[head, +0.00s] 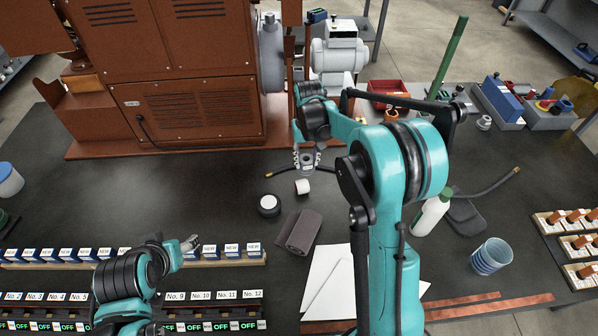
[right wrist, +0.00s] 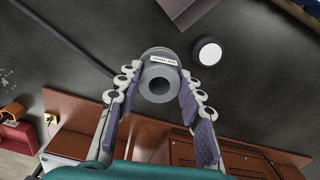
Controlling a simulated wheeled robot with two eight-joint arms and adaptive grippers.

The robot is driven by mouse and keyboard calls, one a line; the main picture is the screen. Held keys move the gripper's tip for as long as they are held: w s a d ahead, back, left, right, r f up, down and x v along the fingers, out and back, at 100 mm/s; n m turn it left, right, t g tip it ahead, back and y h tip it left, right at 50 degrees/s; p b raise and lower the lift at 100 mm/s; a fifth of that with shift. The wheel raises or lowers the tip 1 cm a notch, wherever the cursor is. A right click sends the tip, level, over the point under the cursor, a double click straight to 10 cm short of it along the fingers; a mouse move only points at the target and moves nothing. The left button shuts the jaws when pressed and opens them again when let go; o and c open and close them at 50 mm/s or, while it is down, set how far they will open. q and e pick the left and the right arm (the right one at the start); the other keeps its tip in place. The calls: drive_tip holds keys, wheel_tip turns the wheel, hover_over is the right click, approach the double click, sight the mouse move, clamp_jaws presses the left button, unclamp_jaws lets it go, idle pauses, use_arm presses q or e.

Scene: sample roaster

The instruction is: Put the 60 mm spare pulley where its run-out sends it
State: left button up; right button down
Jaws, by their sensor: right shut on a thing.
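A grey pulley (right wrist: 158,84) with a round bore and a small white label sits between the fingers of my right gripper (right wrist: 158,95) in the right wrist view. The label's print is too small to read surely. The gripper is shut on it, with dark pads at either side. In the head view the right gripper (head: 307,160) holds the pulley over the dark bench, in front of the brown machine. My left gripper (head: 190,244) is at the lower left, by the row of small boxes marked NEW; its finger gap is unclear.
A white roll (head: 303,188), a black puck with a white top (head: 269,206) and a dark folded cloth (head: 299,232) lie nearby. Papers (head: 326,278), a white bottle (head: 431,213) and a blue-striped cup (head: 491,257) stand nearer. A red bin (head: 389,91) is behind.

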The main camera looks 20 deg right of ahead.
drive_tip(key=w+d+f+m+b, duration=0.1)
drive_tip(key=w+d+f, duration=0.3)
drive_tip(key=w, duration=0.5)
drive_tip(key=w+d+f+m, duration=0.1)
drive_tip(key=w+d+f, duration=0.2)
drive_tip(key=w+f, duration=0.45)
drive_tip(key=s+d+f+b, duration=0.1)
drive_tip(key=s, duration=0.2)
drive_tip(key=s+d+f+b, duration=0.1)
drive_tip(key=s+f+b, duration=0.1)
drive_tip(key=s, duration=0.1)
drive_tip(key=s+d+f+b, duration=0.1)
drive_tip(key=s+f, duration=0.1)
drive_tip(key=s, duration=0.1)
drive_tip(key=shift+s+b, duration=0.15)
drive_tip(key=shift+b, duration=0.25)
wheel_tip(320, 180, down, 4)
drive_tip(key=shift+b, duration=1.1)
drive_tip(key=shift+r, duration=0.1)
drive_tip(key=c, duration=1)
unclamp_jaws()
